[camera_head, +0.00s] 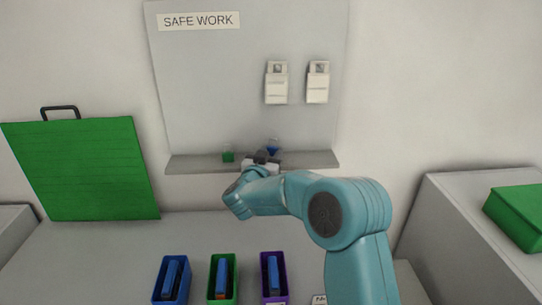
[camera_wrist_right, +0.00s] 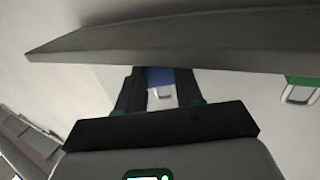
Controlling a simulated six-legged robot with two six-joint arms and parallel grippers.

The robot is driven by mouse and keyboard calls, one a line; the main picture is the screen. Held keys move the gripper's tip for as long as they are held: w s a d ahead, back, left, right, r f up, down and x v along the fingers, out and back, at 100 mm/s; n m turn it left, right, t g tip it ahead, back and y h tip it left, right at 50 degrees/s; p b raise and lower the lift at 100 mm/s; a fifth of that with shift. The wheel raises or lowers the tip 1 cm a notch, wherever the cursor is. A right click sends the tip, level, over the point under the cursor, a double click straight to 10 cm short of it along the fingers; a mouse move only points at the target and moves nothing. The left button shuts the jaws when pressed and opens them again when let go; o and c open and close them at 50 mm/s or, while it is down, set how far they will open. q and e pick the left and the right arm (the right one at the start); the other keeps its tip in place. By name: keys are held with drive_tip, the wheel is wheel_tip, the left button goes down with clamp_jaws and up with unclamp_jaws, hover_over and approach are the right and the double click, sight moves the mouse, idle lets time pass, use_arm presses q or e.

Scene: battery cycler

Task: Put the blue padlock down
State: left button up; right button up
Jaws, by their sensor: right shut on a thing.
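The blue padlock (camera_head: 273,150) shows just beyond my right gripper (camera_head: 262,158), over the grey shelf (camera_head: 200,164) of the board. In the right wrist view the fingers of my right gripper (camera_wrist_right: 160,92) are on both sides of the blue padlock (camera_wrist_right: 158,76), shut on it. Its shackle shows between the fingers, and the shelf (camera_wrist_right: 180,45) hides part of its body. I cannot tell whether the padlock touches the shelf. My left gripper is in neither view.
A green padlock (camera_head: 228,157) stands on the shelf to the left; the wrist view shows it too (camera_wrist_right: 303,82). Two white boxes (camera_head: 276,83) (camera_head: 317,82) hang above on the board. Blue, green and purple bins (camera_head: 158,290) (camera_head: 212,290) (camera_head: 265,290) stand on the bench below. A green case (camera_head: 85,170) stands left.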

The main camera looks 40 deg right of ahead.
drive_tip(key=shift+w+d+f+p, duration=0.15)
drive_tip(key=shift+f+p, duration=0.2)
drive_tip(key=shift+f, duration=0.3)
drive_tip(key=shift+r, duration=0.1)
drive_tip(key=shift+f+b, duration=0.3)
drive_tip(key=o, duration=0.9)
drive_tip(key=shift+r, duration=0.1)
